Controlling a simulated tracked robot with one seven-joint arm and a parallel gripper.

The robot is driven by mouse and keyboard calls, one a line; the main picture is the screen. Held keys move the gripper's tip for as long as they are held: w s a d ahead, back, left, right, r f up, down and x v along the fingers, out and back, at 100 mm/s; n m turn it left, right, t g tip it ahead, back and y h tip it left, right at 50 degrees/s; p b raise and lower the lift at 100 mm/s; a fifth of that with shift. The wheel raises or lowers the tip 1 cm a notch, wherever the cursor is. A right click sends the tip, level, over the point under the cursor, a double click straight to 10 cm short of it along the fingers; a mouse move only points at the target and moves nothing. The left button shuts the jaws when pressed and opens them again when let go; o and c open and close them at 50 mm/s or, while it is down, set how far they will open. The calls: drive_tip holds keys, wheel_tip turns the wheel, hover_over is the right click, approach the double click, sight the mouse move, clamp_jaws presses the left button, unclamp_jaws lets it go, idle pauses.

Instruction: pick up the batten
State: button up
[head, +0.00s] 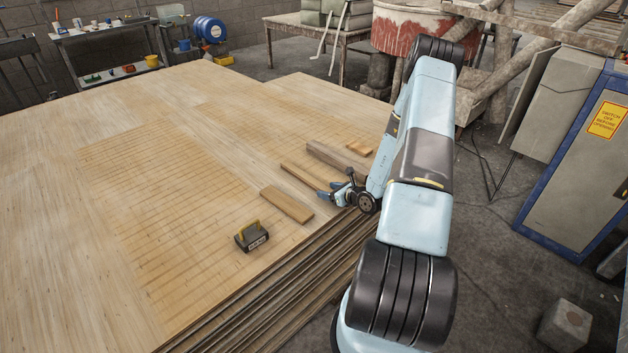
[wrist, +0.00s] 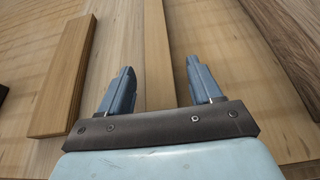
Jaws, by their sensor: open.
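The batten is most likely the long thin wooden strip (head: 301,175) lying on the veneer stack near its right edge. In the wrist view the strip (wrist: 157,45) runs lengthwise between my fingers, with a gap on each side. My gripper (head: 336,190) is open and empty at the near end of the strip. Both fingers (wrist: 160,66) show in the wrist view. The near end of the strip is hidden behind the gripper body. I cannot tell how high the fingertips are above the veneer.
A wider short board (head: 286,204) lies left of the strip, also in the wrist view (wrist: 66,70). A darker plank (head: 338,158) lies to the right, also there (wrist: 290,38). A dark weight with a yellow handle (head: 251,238) sits nearer.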

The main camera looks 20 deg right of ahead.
drive_tip(key=shift+w+a+f, duration=0.1)
drive_tip(key=shift+w, duration=0.25)
drive_tip(key=c, duration=1.1)
